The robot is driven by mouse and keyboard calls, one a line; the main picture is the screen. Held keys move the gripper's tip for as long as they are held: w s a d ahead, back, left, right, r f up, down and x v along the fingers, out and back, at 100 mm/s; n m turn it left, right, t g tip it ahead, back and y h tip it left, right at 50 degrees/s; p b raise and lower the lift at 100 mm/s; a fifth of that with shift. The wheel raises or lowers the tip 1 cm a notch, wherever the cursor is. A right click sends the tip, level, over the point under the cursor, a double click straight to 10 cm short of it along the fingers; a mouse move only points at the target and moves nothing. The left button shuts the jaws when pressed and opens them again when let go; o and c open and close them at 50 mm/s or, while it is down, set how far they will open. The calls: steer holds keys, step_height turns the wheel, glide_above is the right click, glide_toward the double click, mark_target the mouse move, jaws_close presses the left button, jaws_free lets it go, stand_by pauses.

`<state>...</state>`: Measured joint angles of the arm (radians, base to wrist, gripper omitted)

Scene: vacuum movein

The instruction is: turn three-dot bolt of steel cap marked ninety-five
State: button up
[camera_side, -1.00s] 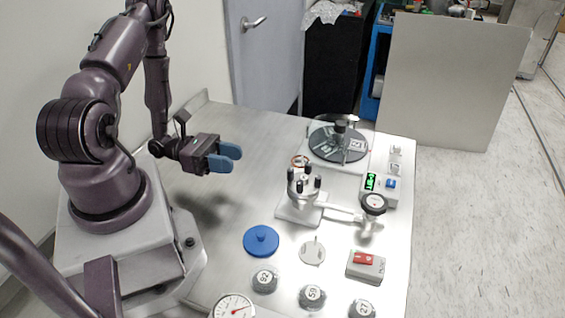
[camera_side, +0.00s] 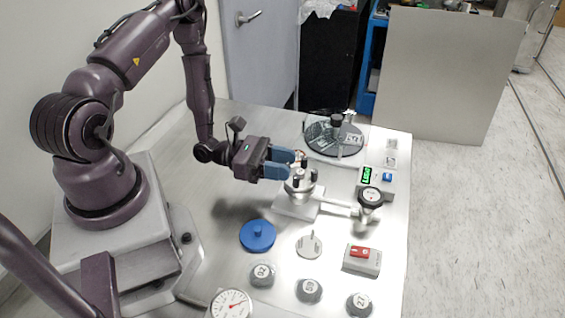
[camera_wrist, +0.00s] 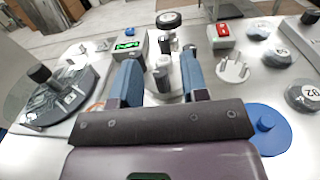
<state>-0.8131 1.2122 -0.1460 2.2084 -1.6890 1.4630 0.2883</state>
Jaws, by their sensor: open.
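A steel chamber (camera_side: 299,188) with a round top and several upright black-topped bolts stands on a pale block in the side view. In the wrist view its bolts (camera_wrist: 163,66) show between and beyond my fingers. My gripper (camera_side: 294,163) has blue fingers and is open at the upper left of the chamber, close to the bolt tops; I cannot tell whether it touches one. In the wrist view the gripper (camera_wrist: 160,60) has both fingers apart, with nothing clearly clamped. The ninety-five mark and the three-dot mark are not legible.
Round numbered grey caps (camera_side: 309,290) line the front. A blue disc lid (camera_side: 257,236), a grey disc (camera_side: 309,244), a red switch (camera_side: 361,258) and a dial gauge (camera_side: 231,304) lie nearby. A dark turntable (camera_side: 322,139) is behind; a black round gauge (camera_side: 370,196) is right of the chamber.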

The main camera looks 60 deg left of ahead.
jaws_close()
steer(key=shift+d+n+t+y, duration=0.1)
steer(key=shift+n+t+y, duration=1.5)
steer(key=shift+y, duration=0.6)
jaws_free()
steer(key=v, duration=1.3)
steer(key=shift+r, duration=0.15)
